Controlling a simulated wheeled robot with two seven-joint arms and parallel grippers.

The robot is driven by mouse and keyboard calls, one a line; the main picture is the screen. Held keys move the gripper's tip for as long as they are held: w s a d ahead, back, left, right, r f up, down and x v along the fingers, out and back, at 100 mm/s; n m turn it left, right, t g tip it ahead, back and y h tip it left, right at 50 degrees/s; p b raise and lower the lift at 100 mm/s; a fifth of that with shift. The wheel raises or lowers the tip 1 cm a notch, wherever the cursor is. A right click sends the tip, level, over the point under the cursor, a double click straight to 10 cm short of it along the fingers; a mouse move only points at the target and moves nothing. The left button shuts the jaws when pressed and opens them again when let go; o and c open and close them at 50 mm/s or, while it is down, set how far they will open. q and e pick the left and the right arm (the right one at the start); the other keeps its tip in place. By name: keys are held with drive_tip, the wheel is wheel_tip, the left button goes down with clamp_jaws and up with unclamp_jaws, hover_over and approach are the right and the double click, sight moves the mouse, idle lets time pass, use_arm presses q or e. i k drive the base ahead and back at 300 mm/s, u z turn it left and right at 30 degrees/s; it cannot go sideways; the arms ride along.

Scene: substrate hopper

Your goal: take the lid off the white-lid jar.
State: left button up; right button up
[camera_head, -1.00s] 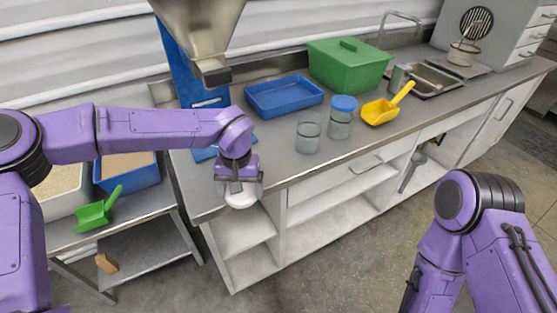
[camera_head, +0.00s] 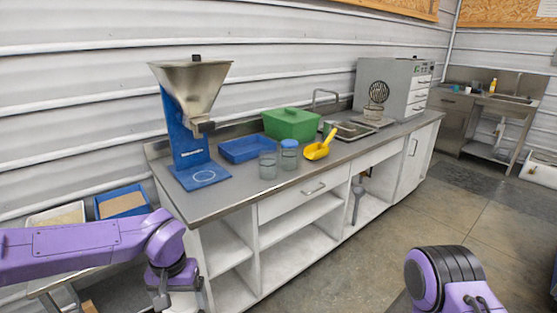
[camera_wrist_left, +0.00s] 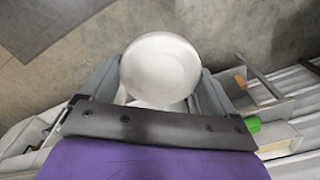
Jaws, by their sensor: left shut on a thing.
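My left gripper (camera_head: 176,290) is low at the bottom left of the head view, in front of the counter's left end. It is shut on a round white lid (camera_wrist_left: 160,68), which shows between the two fingers in the left wrist view. In the head view only a bit of white shows under the gripper, cut by the picture's lower edge. An open clear glass jar (camera_head: 267,166) stands upright on the counter, apart from the gripper. A blue-lidded jar (camera_head: 289,155) stands close to its right. My right gripper is out of view.
On the counter (camera_head: 222,204) are a hopper on a blue stand (camera_head: 188,130), a blue tray (camera_head: 246,149), a green box (camera_head: 291,123) and a yellow scoop (camera_head: 317,151). The counter's front left is clear. A lower table with bins (camera_head: 122,201) stands at the left.

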sight(267, 158)
drive_tip(key=z, duration=0.65)
drive_tip(key=i, duration=0.4)
drive_tip(key=z, duration=0.65)
drive_tip(key=i, duration=1.35)
drive_tip(key=u, duration=1.05)
drive_tip(key=i, duration=0.2)
drive_tip(key=u, duration=0.3)
